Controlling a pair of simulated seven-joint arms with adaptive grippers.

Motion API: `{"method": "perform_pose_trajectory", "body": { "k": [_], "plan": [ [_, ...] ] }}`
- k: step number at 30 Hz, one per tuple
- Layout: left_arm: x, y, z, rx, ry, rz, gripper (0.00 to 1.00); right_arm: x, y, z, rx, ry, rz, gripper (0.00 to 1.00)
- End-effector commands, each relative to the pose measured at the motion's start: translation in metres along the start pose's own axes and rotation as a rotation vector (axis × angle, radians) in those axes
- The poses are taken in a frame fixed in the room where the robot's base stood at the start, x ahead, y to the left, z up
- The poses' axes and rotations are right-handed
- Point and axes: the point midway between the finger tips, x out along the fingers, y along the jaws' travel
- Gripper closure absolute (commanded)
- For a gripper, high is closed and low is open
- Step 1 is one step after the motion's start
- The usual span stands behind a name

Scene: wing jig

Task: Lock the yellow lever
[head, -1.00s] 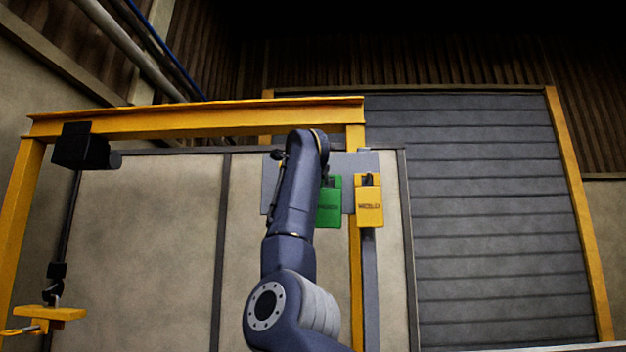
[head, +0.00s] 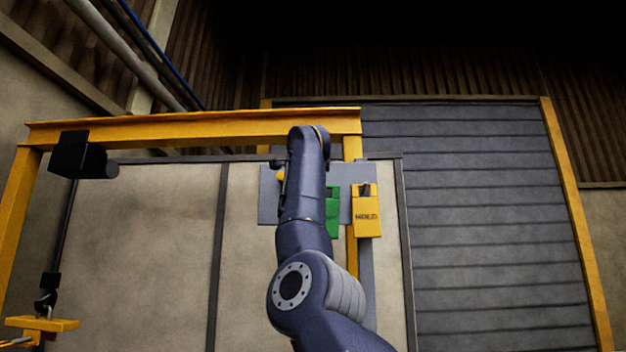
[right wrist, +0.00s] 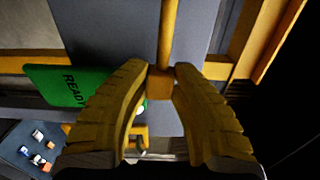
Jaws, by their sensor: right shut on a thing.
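The yellow lever (right wrist: 168,35) is a thin rod running down from the top of the right wrist view, over a grey plate. My right gripper (right wrist: 161,78), with ridged yellow fingers, is shut on the lever's lower end. In the head view my own arm hides that gripper and most of the lever. A small yellow bit (head: 281,174) shows just left of the arm there; I cannot tell whether it is lever or finger. My left gripper is not in view.
A green sign (head: 332,212), reading READY in the right wrist view (right wrist: 70,87), and a yellow sign (head: 366,215) sit on the grey plate (head: 267,205). A yellow beam (head: 200,128) crosses above. A black clamp-like unit (head: 80,155) hangs left. A grey shutter (head: 480,220) stands right.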

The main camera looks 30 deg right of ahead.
Motion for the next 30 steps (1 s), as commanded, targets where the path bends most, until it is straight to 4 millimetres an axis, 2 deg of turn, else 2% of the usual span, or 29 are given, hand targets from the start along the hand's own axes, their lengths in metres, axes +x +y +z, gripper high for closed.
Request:
{"method": "perform_pose_trajectory", "body": {
  "k": [1, 2, 8, 20, 30],
  "plan": [
    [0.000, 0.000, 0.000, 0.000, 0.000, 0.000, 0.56, 0.001, 0.001, 0.000, 0.001, 0.000, 0.000, 1.00],
    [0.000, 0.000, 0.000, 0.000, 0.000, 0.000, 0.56, 0.001, 0.001, 0.000, 0.002, 0.000, 0.000, 0.73],
    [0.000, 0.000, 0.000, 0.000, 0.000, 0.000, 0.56, 0.000, 0.001, 0.000, 0.002, 0.000, 0.001, 0.51],
    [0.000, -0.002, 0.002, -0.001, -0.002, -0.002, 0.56, -0.002, 0.000, 0.001, 0.002, -0.001, -0.001, 0.51],
    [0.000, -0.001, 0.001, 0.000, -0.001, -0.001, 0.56, -0.031, 0.000, 0.001, 0.004, -0.002, -0.002, 0.51]
  ]
}}
